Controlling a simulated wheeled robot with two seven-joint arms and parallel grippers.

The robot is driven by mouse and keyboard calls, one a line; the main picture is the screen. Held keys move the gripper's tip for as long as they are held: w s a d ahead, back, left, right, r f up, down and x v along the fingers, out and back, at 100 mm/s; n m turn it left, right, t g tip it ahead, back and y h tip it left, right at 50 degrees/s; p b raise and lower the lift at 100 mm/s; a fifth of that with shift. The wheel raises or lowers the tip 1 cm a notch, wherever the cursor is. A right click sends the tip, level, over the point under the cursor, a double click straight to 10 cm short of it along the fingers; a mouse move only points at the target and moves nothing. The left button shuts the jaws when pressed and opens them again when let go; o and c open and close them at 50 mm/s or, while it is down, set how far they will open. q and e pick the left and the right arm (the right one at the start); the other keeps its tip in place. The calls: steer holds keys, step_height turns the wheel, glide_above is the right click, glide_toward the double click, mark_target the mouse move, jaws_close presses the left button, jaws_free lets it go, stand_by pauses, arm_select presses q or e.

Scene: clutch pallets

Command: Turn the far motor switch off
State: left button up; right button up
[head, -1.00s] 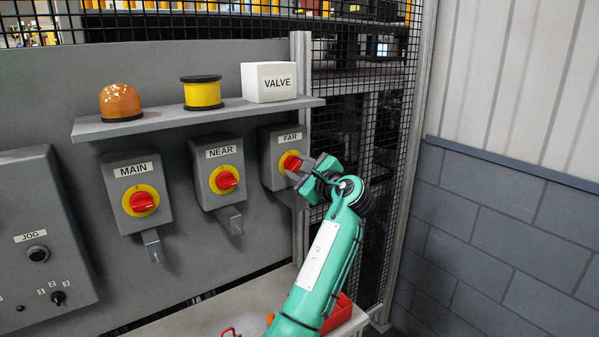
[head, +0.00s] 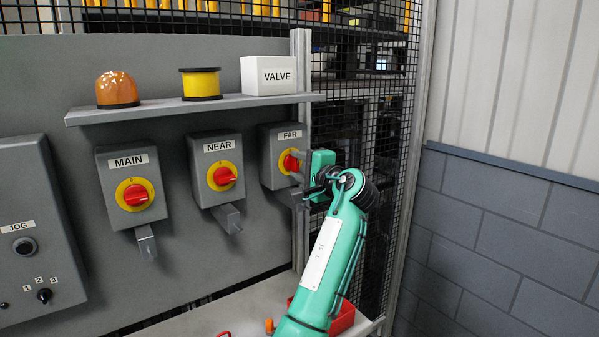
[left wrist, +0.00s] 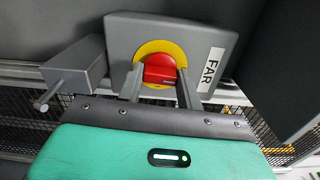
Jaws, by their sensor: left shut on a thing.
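The far motor switch (head: 279,155) is a grey box labelled FAR with a yellow disc and a red knob (head: 291,163), at the right end of the row of switches. In the left wrist view its red knob (left wrist: 160,69) sits between my two grey fingers. My left gripper (head: 297,166) is shut on this knob, coming from the right. The fingers hide part of the yellow disc, so its markings cannot be read. My right gripper is in neither view.
The NEAR switch (head: 217,172) and MAIN switch (head: 132,188) stand to the left. A shelf (head: 200,106) above holds an orange lamp (head: 117,88), a yellow spool (head: 201,83) and a VALVE box (head: 269,75). Mesh fencing (head: 385,150) is at the right. A red tray (head: 341,318) lies below.

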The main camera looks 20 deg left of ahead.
arm_select(q)
steer(key=shift+r+n, duration=0.1)
steer(key=shift+n, duration=0.4)
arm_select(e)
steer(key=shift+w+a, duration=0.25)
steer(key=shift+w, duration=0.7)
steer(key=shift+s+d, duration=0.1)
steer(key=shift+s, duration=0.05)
arm_select(q)
steer(key=o, duration=1)
steer(key=shift+a, duration=0.1)
steer(key=shift+w, duration=0.1)
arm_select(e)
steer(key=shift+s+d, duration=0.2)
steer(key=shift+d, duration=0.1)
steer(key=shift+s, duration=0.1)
